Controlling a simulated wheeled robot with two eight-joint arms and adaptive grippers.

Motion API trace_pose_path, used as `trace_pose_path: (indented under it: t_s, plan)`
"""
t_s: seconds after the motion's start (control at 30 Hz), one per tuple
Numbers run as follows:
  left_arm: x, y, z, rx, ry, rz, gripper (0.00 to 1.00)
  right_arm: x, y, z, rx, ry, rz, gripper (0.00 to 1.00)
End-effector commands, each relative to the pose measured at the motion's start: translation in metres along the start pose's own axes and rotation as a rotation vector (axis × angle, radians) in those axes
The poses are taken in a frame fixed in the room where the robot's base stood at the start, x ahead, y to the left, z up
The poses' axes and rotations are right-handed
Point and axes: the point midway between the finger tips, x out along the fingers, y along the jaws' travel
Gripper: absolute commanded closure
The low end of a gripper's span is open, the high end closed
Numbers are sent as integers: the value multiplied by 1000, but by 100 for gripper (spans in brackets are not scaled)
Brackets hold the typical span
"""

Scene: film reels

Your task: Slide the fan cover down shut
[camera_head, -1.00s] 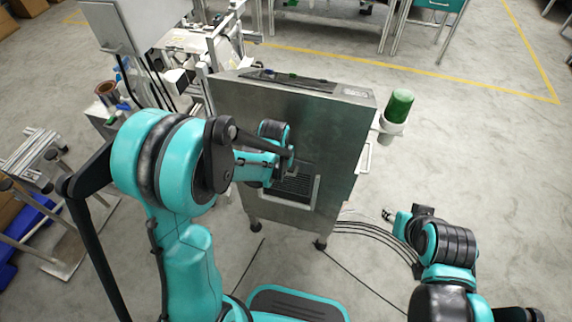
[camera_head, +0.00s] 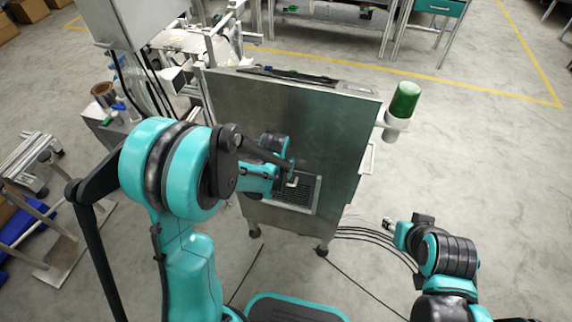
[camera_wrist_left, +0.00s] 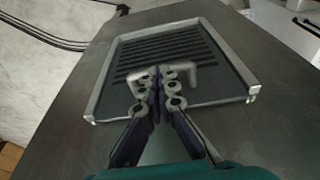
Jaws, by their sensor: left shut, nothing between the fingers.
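The fan opening is a slatted vent in a pale metal frame (camera_wrist_left: 98,84) on the front of a grey metal cabinet (camera_head: 295,125). The fan cover (camera_wrist_left: 215,90) looks like a plain dark plate within the frame with a pale bent handle (camera_wrist_left: 185,73). Dark slats (camera_wrist_left: 165,48) show beyond it, toward the frame's closed end. My left gripper (camera_wrist_left: 158,85) is shut and empty, with its fingertips at the handle; whether they touch it I cannot tell. In the head view, my left gripper (camera_head: 288,180) is at the vent (camera_head: 303,195), partly hidden by my arm. My right gripper (camera_head: 388,223) hangs right of the cabinet, too small to read.
A green signal lamp (camera_head: 403,100) juts from the cabinet's right side. Cables (camera_head: 375,235) run along the floor near my right arm. Metal equipment (camera_head: 165,50) stands close on the left. Floor is open at the right.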

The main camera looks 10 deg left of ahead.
Motion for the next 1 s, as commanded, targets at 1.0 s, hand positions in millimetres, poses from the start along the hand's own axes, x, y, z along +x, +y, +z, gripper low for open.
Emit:
trace_pose_path:
  t_s: [1.0]
  plan:
    - [-9,0,3,0,0,0,100,-20,0,-15,0,0,0,60]
